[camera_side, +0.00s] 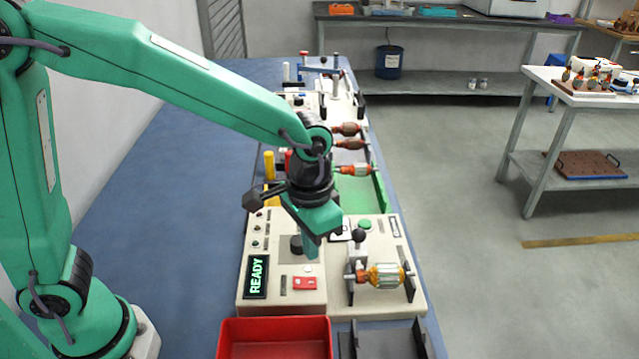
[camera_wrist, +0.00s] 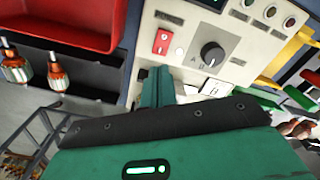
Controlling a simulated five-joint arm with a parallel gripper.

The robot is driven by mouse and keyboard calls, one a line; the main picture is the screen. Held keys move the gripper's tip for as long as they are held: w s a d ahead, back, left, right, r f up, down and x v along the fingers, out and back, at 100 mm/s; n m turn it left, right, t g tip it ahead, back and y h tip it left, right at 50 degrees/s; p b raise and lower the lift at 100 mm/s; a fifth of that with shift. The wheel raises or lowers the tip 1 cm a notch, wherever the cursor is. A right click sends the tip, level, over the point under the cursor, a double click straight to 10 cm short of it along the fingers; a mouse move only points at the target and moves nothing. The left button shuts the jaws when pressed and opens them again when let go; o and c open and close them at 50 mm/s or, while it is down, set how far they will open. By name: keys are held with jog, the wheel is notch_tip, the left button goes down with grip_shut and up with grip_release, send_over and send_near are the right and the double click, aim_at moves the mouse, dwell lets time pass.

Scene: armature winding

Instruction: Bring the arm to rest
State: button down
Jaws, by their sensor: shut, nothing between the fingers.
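My gripper (camera_side: 309,248) hangs pointing down over the beige control panel (camera_side: 308,305) of the winding machine. Its fingers are shut with nothing between them. In the wrist view the shut fingers (camera_wrist: 156,88) show beside the panel, close to a black knob (camera_wrist: 212,54) and a red switch (camera_wrist: 162,42). I cannot tell whether they touch the panel. The display (camera_side: 257,277) reads READY. An armature with orange windings (camera_side: 385,276) lies across the black supports at the right of the panel.
A red bin (camera_side: 274,340) and a dark rack (camera_side: 385,342) stand at the near edge. Behind the panel are a green tray (camera_side: 379,190), yellow posts (camera_side: 269,165) and more armatures (camera_side: 354,170). The blue bench top (camera_side: 170,200) left of the machines is clear.

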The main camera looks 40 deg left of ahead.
jog(key=s+a+r+n+t, duration=0.1)
jog(key=s+a+r+t, duration=0.1)
jog(key=a, duration=0.4)
jog(key=s+a+r+n+t, duration=0.1)
jog(key=s+a+r, duration=0.4)
jog(key=s+a+r+n+t, duration=0.1)
jog(key=s+a+r+t, duration=0.1)
jog(key=a, duration=0.4)
jog(key=shift+s+a+r+t, duration=0.35)
jog(key=shift+s+r, duration=0.35)
jog(key=shift+s, duration=0.25)
